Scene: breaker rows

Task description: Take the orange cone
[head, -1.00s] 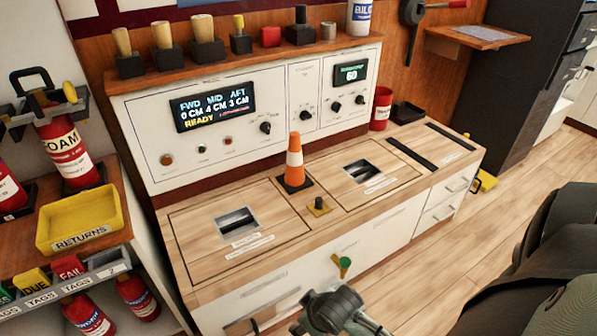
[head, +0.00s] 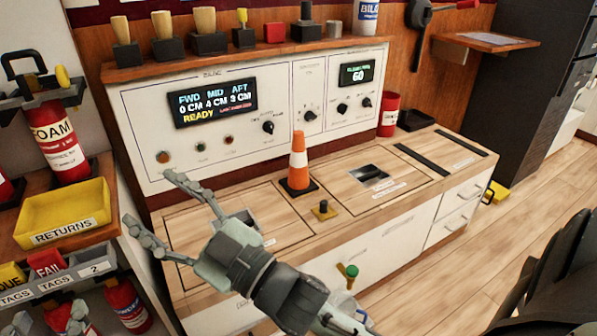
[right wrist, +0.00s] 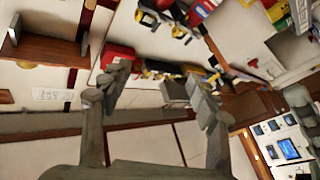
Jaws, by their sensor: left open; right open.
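The orange cone (head: 298,160), with a white band and a dark square base, stands upright on the wooden counter (head: 335,172), between two framed panels. My right gripper (head: 145,200) is open and empty. It hangs over the left part of the counter, left of the cone and apart from it, with its fingers toward the upper left. In the right wrist view, its two spread fingers (right wrist: 162,90) hold nothing, and I see no cone there. Only grey fingertips of my left gripper (head: 50,319) show at the bottom left edge, apart and far from the cone.
A small black knob on a yellow base (head: 323,210) stands just in front of the cone. A control panel (head: 215,165) rises behind it. A red can (head: 388,114) stands at the back right. A yellow returns tray (head: 62,212) and red extinguishers (head: 57,140) are at the left.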

